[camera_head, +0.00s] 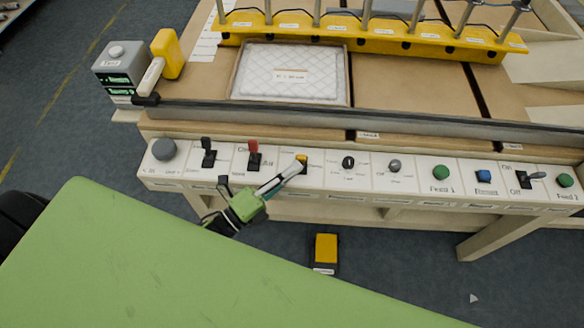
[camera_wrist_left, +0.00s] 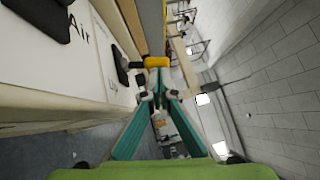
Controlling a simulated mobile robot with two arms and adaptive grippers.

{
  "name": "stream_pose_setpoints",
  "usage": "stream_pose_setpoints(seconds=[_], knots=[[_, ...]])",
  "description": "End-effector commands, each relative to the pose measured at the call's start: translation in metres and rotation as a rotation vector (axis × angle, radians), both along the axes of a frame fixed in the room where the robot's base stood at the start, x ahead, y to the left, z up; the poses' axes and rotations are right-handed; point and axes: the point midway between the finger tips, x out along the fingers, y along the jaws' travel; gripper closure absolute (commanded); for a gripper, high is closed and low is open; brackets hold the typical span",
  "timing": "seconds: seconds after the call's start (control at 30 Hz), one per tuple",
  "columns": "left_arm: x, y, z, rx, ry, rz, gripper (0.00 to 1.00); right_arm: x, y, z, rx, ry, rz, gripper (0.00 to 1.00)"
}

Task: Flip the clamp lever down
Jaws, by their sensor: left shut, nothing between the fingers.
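A black lever with a yellow tip (camera_head: 302,159) stands on the white control panel (camera_head: 323,172), right of the red-tipped lever (camera_head: 253,147). Its label is too small to read, but it appears to be the clamp lever. Its yellow tip points up in the head view. My left gripper (camera_head: 297,167) reaches in from the lower left, with its fingertips shut right by this lever and partly covering it. In the left wrist view the yellow tip (camera_wrist_left: 157,62) is just beyond the fingertips (camera_wrist_left: 155,96). Whether they touch is unclear. My right gripper is not in view.
The panel also carries black levers (camera_head: 208,156), a grey knob (camera_head: 163,149), black knobs (camera_head: 348,162) and green buttons (camera_head: 441,172). Behind it is a bench with a quilted white pad (camera_head: 290,85) and a yellow bar (camera_head: 370,40). A yellow-black box (camera_head: 326,248) lies on the floor.

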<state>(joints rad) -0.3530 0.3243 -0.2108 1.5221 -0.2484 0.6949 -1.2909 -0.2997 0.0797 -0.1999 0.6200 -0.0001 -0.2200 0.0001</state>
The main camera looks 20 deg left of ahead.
Motion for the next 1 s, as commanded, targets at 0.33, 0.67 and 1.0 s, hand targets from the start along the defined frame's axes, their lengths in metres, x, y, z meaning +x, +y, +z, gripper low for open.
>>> stream_pose_setpoints(seconds=[0.33, 0.67, 1.0], knots=[[0.008, 0.003, 0.017, -0.044, 0.158, -0.001, 1.0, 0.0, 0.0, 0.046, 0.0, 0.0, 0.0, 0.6], [0.021, 0.006, 0.017, -0.072, 0.25, 0.001, 1.0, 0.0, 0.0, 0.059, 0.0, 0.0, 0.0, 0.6], [0.03, 0.009, 0.02, -0.071, 0.249, 0.0, 1.0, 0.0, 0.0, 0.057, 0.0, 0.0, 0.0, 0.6]])
